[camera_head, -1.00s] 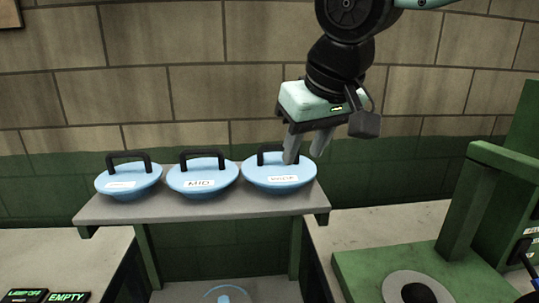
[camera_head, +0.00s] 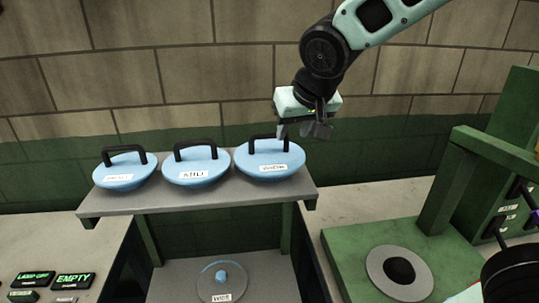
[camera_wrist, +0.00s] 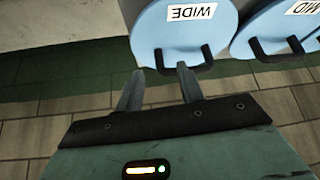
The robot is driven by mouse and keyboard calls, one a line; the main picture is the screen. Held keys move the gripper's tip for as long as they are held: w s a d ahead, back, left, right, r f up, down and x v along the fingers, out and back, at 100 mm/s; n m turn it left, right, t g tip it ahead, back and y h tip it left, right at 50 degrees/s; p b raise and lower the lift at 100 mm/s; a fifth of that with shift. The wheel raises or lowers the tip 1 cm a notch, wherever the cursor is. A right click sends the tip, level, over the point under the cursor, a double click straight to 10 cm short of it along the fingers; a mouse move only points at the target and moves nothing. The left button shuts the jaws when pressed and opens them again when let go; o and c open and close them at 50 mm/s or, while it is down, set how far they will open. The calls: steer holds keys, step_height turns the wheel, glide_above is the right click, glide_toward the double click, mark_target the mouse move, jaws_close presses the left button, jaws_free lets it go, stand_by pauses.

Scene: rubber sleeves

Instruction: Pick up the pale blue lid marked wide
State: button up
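The pale blue lid marked WIDE (camera_head: 268,165) sits rightmost of three lids on the grey shelf (camera_head: 130,203), with its black arched handle up. It also shows at the top of the wrist view (camera_wrist: 180,32), with its label upside down. My gripper (camera_head: 300,130) is open and empty at the right, upper side of this lid. In the wrist view, one fingertip of my gripper (camera_wrist: 160,72) overlaps the handle bar and the other stands left of it. I cannot tell whether the fingers touch the handle.
A lid marked MID (camera_head: 197,170) and another blue lid (camera_head: 125,172) stand left on the shelf. Below is a round plate with a WIDE label (camera_head: 221,278). A green fixture (camera_head: 345,250) with a grey disc (camera_head: 398,272) stands right. A brick wall (camera_head: 180,60) rises behind.

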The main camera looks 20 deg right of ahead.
mark_target(288, 143)
steer(key=p+x, duration=0.3)
steer(key=x, duration=0.1)
steer(key=shift+w+d+r, duration=0.1)
steer(key=shift+w+d, duration=0.05)
steer(key=shift+w+f, duration=0.3)
steer(key=shift+f, duration=0.25)
jaws_close()
